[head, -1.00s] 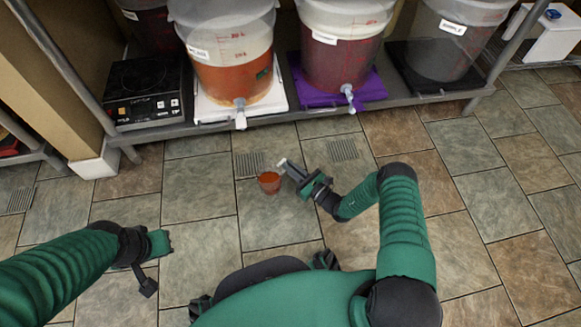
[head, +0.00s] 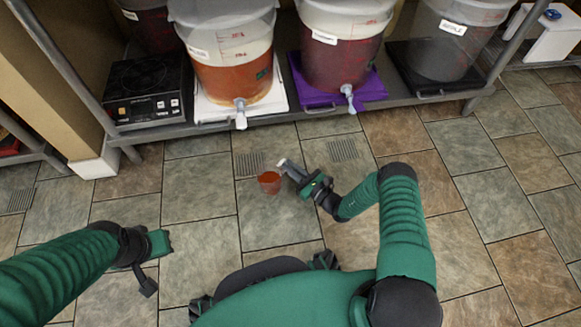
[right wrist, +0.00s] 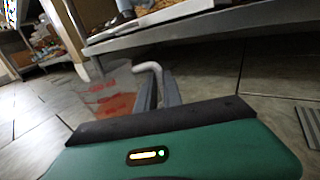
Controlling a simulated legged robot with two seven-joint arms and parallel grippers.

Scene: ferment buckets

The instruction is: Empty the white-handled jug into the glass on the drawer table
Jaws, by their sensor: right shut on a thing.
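The white-handled jug (head: 269,184) is clear and holds orange-red liquid. My right gripper (head: 293,171) is shut on its white handle, holding it out in front of me over the tiled floor. In the right wrist view the jug (right wrist: 112,92), with red marks on its wall, is left of the fingers, and the white handle (right wrist: 149,68) curves over to them. My left gripper (head: 160,243) is low at the left, apart from everything; its jaws are too unclear to read. I see neither the glass nor the drawer table.
A low metal shelf (head: 290,119) spans the far side. It bears an orange-filled bucket (head: 232,75), a dark red bucket (head: 335,70), a grey bucket (head: 440,50) and a black hot plate (head: 147,90). The tiled floor (head: 480,215) is clear at the right.

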